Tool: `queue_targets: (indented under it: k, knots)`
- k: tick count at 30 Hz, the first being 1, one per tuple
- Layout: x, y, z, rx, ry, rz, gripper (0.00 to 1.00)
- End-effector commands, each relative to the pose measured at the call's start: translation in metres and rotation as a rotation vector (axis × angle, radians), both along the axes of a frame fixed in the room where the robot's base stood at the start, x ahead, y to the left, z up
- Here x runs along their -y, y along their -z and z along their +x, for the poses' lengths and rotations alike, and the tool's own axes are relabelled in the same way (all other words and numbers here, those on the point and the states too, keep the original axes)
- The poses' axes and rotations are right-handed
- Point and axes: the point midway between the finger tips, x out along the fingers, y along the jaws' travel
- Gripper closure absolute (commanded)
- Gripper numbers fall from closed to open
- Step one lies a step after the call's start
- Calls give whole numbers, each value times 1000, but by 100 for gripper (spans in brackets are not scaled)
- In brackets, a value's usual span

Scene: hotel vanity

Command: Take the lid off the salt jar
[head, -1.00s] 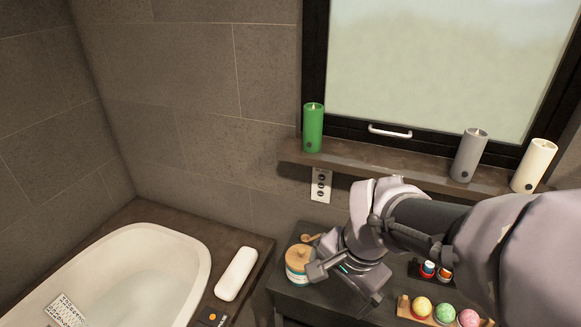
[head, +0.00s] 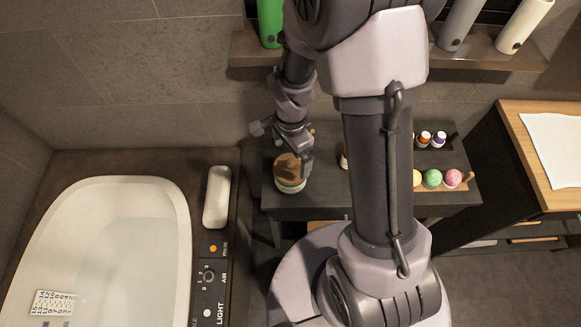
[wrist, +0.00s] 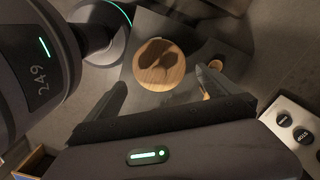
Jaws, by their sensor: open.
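The salt jar (head: 291,186) stands upright on the dark table, with its round wooden lid (head: 288,167) on top. The lid also shows from above in the wrist view (wrist: 158,66), with shadows of my gripper across it. My gripper (head: 292,157) is open, pointing down just above the jar and partly covering the lid in the head view. In the wrist view my gripper (wrist: 163,88) has one finger to the left and one to the right below the lid. Nothing is between the fingers; I cannot tell the exact height gap.
Coloured balls (head: 433,178) on a wooden tray and small bottles (head: 425,138) stand right on the table. The bathtub (head: 115,245) is left, with a white cushion (head: 217,197) on its edge.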

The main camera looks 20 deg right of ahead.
Motion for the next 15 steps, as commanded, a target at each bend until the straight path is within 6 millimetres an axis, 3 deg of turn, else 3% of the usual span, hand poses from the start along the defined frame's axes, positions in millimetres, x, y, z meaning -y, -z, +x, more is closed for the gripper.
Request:
queue_targets:
  k: [7,13,15]
  knots:
    - [4,47,-2,-2,-1,-1,0]
    - [3,46,-2,0,0,0,0]
    - [3,46,-2,0,0,0,14]
